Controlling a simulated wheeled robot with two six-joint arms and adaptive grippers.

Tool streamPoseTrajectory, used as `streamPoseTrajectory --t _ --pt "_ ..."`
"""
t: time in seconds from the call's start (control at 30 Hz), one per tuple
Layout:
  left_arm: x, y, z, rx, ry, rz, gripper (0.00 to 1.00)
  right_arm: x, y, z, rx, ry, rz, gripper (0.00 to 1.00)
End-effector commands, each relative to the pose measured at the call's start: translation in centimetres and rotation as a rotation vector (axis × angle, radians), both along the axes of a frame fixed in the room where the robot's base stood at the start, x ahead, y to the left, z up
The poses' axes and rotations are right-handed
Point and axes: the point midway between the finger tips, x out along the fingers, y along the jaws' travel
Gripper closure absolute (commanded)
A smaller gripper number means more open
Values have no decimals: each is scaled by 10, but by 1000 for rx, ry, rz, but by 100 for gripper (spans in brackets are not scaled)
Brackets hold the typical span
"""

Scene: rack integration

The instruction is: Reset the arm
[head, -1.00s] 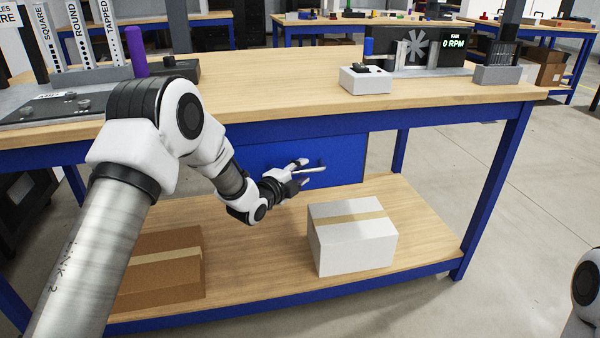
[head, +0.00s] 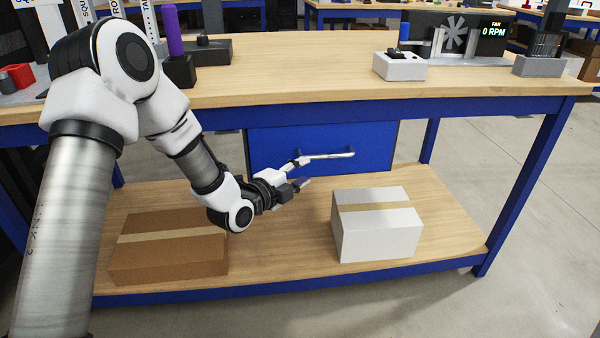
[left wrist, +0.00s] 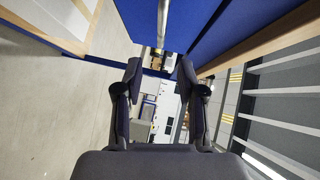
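My left arm comes in from the left in the head view and reaches down below the tabletop. My left gripper (head: 304,173) is open and empty in front of the blue drawer (head: 265,150). Its upper finger overlaps the left end of the drawer's silver handle (head: 330,155) in the picture; I cannot tell if they touch. In the left wrist view, the two dark fingers (left wrist: 161,68) stand apart with nothing between them, and the handle (left wrist: 162,22) shows beyond the tips at the top. My right gripper is not in view.
A white box (head: 375,235) and a brown box (head: 165,255) sit on the lower shelf (head: 285,265). The workbench top (head: 300,75) holds a white switch box (head: 400,67), a fan unit (head: 453,38) and a purple cylinder (head: 172,30). Open floor lies to the right.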

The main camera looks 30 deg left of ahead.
Motion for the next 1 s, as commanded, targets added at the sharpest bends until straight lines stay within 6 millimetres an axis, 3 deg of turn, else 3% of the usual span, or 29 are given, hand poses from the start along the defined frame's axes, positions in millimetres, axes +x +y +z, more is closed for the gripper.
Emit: streamPoseTrajectory --t 0.37,0.47,0.57,0.67,0.8,0.9,1.0 --pt "0 0 -2 1 2 1 61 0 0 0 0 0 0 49" --pt "-3 -2 -24 6 42 -5 61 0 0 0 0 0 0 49" --pt "-18 -17 -79 30 144 -37 61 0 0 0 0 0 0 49" --pt "-56 -38 -154 52 318 -66 61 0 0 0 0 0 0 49" --pt "-138 -57 -252 -46 658 -5 61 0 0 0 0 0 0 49" --pt "-211 -63 -304 -188 927 144 61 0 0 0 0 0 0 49" --pt "-282 -62 -335 -349 1160 386 61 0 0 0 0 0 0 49"
